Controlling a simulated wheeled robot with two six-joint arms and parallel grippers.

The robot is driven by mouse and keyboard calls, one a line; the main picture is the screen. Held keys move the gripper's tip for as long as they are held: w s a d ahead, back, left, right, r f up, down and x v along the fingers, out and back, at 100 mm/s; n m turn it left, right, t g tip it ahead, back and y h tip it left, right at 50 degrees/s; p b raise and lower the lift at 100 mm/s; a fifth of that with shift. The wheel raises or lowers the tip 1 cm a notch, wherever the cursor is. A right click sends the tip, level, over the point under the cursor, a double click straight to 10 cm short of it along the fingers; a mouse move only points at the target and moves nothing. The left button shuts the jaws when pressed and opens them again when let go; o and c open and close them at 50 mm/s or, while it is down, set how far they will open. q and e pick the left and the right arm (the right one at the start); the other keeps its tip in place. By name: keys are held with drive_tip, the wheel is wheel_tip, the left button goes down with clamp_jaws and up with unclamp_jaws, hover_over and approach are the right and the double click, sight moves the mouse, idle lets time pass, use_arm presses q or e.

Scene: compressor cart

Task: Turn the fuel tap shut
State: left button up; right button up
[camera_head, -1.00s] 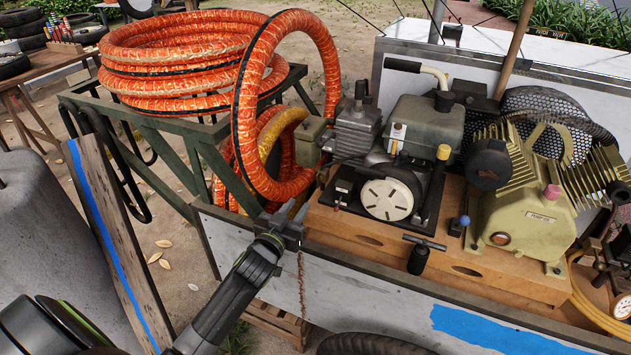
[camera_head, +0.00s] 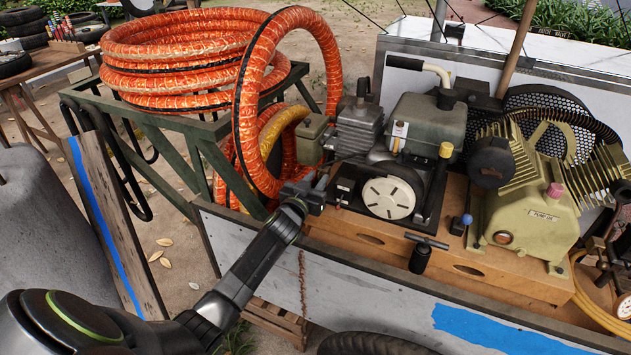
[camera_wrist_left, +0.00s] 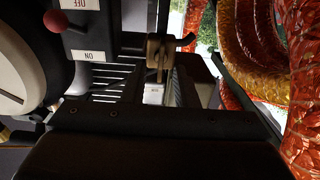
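My left gripper (camera_head: 317,190) is at the left front corner of the engine, low beside the engine block. Its fingers are small and dark there, and I cannot tell how far apart they are. In the left wrist view, a brass tap-like fitting (camera_wrist_left: 160,52) with a dark lever pointing right is ahead of the gripper, apparently the fuel tap. Left of it is a red knob (camera_wrist_left: 55,21) on a panel with upside-down OFF and ON labels (camera_wrist_left: 88,56). I see no contact with the fitting. In the head view the tap is not clear. My right gripper is out of view.
The engine (camera_head: 390,190) stands on a wooden base (camera_head: 370,237) on the cart. An upright orange hose loop (camera_head: 243,120) hangs close left of the gripper. A black T-handle (camera_head: 420,256) stands in front. The green compressor (camera_head: 530,215) is to the right.

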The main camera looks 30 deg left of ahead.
use_arm(q)
clamp_jaws()
drive_tip(key=shift+m, duration=0.3)
drive_tip(key=m, duration=0.2)
drive_tip(key=shift+d+m, duration=0.2)
drive_tip(key=shift+m, duration=0.1)
drive_tip(key=m, duration=0.4)
drive_tip(key=shift+d+f+m, duration=0.15)
drive_tip(key=shift+d+m, duration=0.05)
drive_tip(key=shift+m, duration=0.1)
drive_tip(key=m, duration=0.5)
drive_tip(key=shift+d+f, duration=0.15)
drive_tip(key=shift+f, duration=0.1)
drive_tip(key=shift+f+m, duration=0.15)
drive_tip(key=shift+m, duration=1.1)
drive_tip(key=shift+f+m, duration=0.1)
drive_tip(key=shift+m, duration=1.15)
